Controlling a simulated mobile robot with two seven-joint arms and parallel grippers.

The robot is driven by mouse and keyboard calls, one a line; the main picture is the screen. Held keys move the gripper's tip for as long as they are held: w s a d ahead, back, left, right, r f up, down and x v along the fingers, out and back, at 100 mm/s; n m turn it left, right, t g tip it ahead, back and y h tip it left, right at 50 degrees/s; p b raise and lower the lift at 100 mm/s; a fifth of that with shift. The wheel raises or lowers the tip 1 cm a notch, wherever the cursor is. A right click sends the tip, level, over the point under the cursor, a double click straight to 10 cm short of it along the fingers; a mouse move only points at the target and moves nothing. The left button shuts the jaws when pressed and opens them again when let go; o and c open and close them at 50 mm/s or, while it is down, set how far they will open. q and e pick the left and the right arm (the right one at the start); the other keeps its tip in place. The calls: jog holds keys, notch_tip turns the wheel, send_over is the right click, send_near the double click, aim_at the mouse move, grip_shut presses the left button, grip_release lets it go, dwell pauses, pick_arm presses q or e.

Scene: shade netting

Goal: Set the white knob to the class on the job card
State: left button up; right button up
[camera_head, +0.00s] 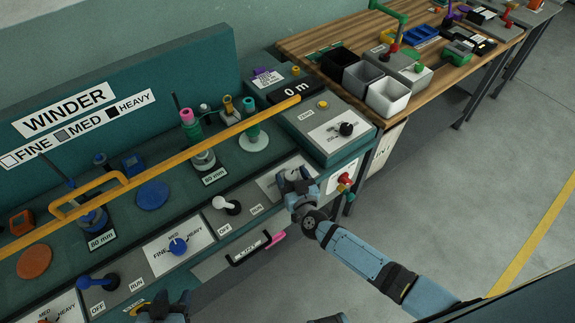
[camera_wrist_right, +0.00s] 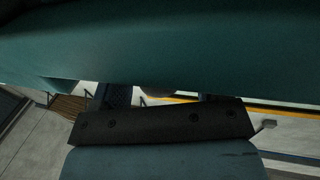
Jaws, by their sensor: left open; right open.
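A white dial plate (camera_head: 268,187) sits on the bench's sloped front panel, mostly covered by my right gripper (camera_head: 290,178). A white knob there cannot be made out behind the gripper. My right gripper is open over this plate; contact cannot be told. In the right wrist view a teal surface (camera_wrist_right: 160,50) fills the top, and no knob is clear. My left gripper (camera_head: 163,308) is open at the bottom edge, below the panel's blue controls. The winder sign (camera_head: 85,118) lists FINE, MED and HEAVY with white, grey and black squares. No job card is clearly identifiable.
A white lever (camera_head: 226,204) marked OFF and RUN is left of the plate. A blue knob (camera_head: 177,246) and blue lever (camera_head: 97,283) are farther left. A black knob (camera_head: 346,129) is right. A yellow bar (camera_head: 200,143) crosses above; a black handle (camera_head: 255,250) is below.

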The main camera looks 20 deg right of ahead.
jog(key=shift+w, duration=0.4)
jog(key=shift+s+a+r, duration=0.1)
jog(key=shift+c, duration=0.3)
jog(key=c, duration=0.9)
